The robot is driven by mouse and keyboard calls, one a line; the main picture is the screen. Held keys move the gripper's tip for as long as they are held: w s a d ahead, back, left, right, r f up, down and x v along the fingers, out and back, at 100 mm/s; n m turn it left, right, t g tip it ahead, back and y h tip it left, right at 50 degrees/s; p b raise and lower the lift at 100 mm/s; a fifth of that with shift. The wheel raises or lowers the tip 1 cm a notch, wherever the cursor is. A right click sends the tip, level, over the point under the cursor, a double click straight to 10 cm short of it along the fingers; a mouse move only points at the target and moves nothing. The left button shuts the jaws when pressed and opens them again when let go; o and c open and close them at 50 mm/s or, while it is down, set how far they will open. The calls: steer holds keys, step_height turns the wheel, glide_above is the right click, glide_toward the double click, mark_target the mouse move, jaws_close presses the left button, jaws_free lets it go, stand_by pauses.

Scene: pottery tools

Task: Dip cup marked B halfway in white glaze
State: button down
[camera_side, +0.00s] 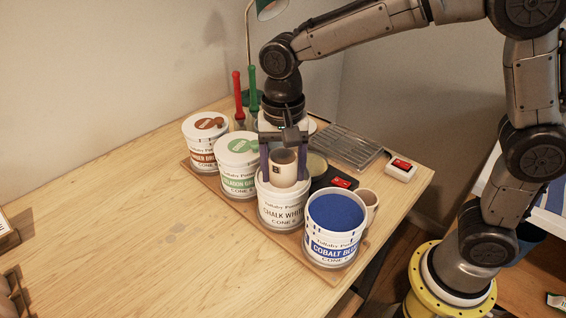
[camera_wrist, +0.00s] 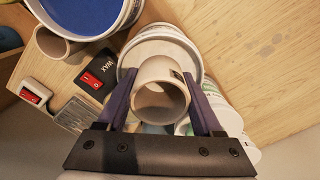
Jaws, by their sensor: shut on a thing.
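The cup marked B (camera_side: 284,168) is tan, with a dark B on its side, and is upright. My gripper (camera_side: 284,160) is shut on it, one purple finger on each side. The cup is at the mouth of the bucket labelled CHALK WHITE (camera_side: 280,208); its lower edge overlaps the bucket's top in the side view, and I cannot tell how deep it sits. In the wrist view I look into the open cup (camera_wrist: 160,97) between the fingers (camera_wrist: 162,105), with the white bucket's rim (camera_wrist: 160,33) behind it.
An open cobalt blue bucket (camera_side: 335,232) stands at the right, with another tan cup (camera_side: 367,199) behind it. Celadon (camera_side: 240,165) and amber-brown (camera_side: 205,142) buckets stand left. A wax device (camera_wrist: 97,75) and a switch box (camera_side: 400,169) are nearby.

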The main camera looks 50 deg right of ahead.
steer(key=shift+f, duration=0.8)
stand_by(1.4)
steer(key=shift+r, duration=3.4)
